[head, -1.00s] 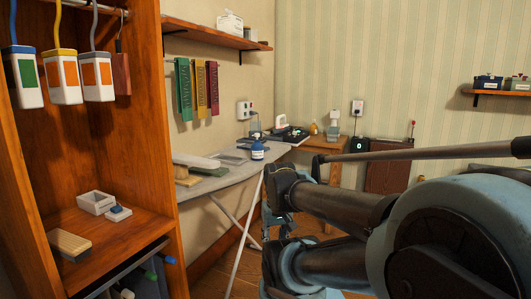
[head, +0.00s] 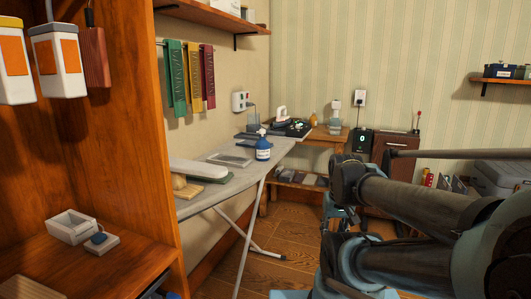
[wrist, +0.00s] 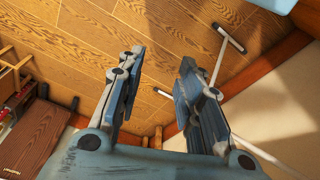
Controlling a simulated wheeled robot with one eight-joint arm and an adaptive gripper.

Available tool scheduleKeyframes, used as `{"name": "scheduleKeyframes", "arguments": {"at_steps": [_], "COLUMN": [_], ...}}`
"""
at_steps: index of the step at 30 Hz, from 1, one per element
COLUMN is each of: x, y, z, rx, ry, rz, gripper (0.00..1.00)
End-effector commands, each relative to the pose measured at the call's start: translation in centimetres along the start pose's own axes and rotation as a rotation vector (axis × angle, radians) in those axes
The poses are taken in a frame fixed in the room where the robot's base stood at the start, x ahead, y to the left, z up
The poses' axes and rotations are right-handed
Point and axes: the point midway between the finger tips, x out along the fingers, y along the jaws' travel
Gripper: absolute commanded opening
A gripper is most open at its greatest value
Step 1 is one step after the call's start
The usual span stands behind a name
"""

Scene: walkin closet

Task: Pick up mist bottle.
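A pale bottle with a light top (head: 335,121) stands farther back on the wooden side table (head: 325,137). I cannot tell for sure which is the mist bottle. Neither bottle shows in the wrist view.
An iron (head: 281,113) and dark tray stand near the board's far end. A wooden closet unit (head: 120,110) fills the left, with a small white box (head: 72,228) on its shelf. A brown cabinet (head: 392,150) stands at the back. Wooden floor (head: 285,240) is clear beside the board.

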Motion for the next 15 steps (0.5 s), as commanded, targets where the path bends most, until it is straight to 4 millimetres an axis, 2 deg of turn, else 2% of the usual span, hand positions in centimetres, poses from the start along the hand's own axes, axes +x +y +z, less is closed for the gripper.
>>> {"name": "scheduleKeyframes", "arguments": {"at_steps": [1, 4, 6, 7, 11, 15], "x": [0.0, -0.8, -1.4, -1.9, -4.7, -8.6], "y": [0.0, -0.1, -0.2, -0.3, -1.1, -2.5], "z": [0.0, 0.5, 0.0, -0.5, -3.7, -8.5], "rx": [0.000, 0.010, 0.041, 0.061, 0.214, 0.453], "ry": [0.000, 0.011, 0.013, 0.014, 0.014, 0.007], "rz": [0.000, -0.002, -0.007, -0.011, -0.037, -0.078], "gripper": [0.36, 0.58, 0.74, 0.77, 0.77, 0.77]}}
